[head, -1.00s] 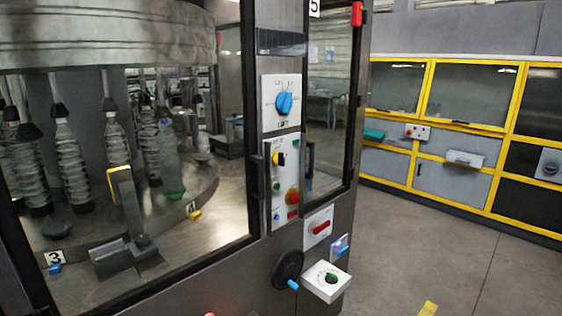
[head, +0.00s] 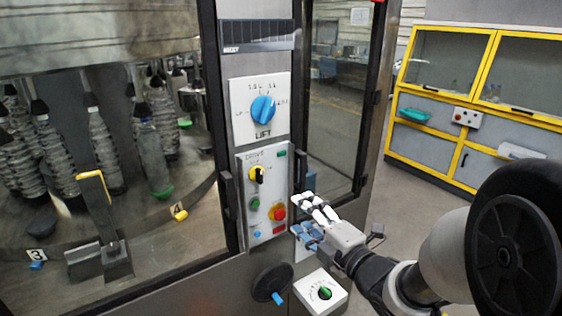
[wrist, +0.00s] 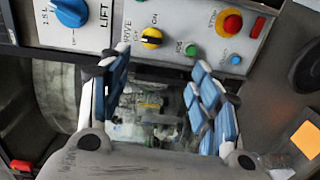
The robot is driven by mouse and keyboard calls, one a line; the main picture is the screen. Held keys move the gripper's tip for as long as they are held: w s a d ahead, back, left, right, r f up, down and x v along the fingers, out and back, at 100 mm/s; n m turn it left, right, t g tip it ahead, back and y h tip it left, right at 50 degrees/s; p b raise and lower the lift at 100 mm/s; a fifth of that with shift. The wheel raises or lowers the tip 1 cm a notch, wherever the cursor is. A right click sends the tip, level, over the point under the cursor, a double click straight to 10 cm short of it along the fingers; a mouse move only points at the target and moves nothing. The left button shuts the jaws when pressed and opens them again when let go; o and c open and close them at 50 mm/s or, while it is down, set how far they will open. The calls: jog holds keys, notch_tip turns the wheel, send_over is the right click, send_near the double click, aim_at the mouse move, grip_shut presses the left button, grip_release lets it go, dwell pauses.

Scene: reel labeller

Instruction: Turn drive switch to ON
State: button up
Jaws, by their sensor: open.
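The drive switch (head: 257,175) is a yellow round knob with a black handle, on a white panel marked DRIVE. In the head view its handle stands about upright; I cannot tell for sure which mark it points at. The knob also shows in the wrist view (wrist: 151,38), with OFF and ON lettering beside it. My gripper (head: 304,218) is open and empty, to the right of and slightly below the switch in the head view, apart from it. In the wrist view the two blue-and-white fingers (wrist: 160,75) are spread wide, with the knob beyond and between them.
A green button (head: 254,203), a red knob on yellow (head: 278,213) and a blue button share the panel. The blue LIFT dial (head: 263,109) is above. A black handwheel (head: 271,283) and a white box with a green knob (head: 325,291) are below. Door handles flank the panel.

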aim_at(262, 178)
jog(key=shift+n+y, duration=0.4)
jog(key=x, duration=1.7)
jog(key=shift+w+a+r, duration=0.1)
jog(key=shift+a+r, duration=0.25)
jog(key=shift+r, duration=0.05)
jog(key=shift+c, duration=0.2)
jog(key=c, duration=1)
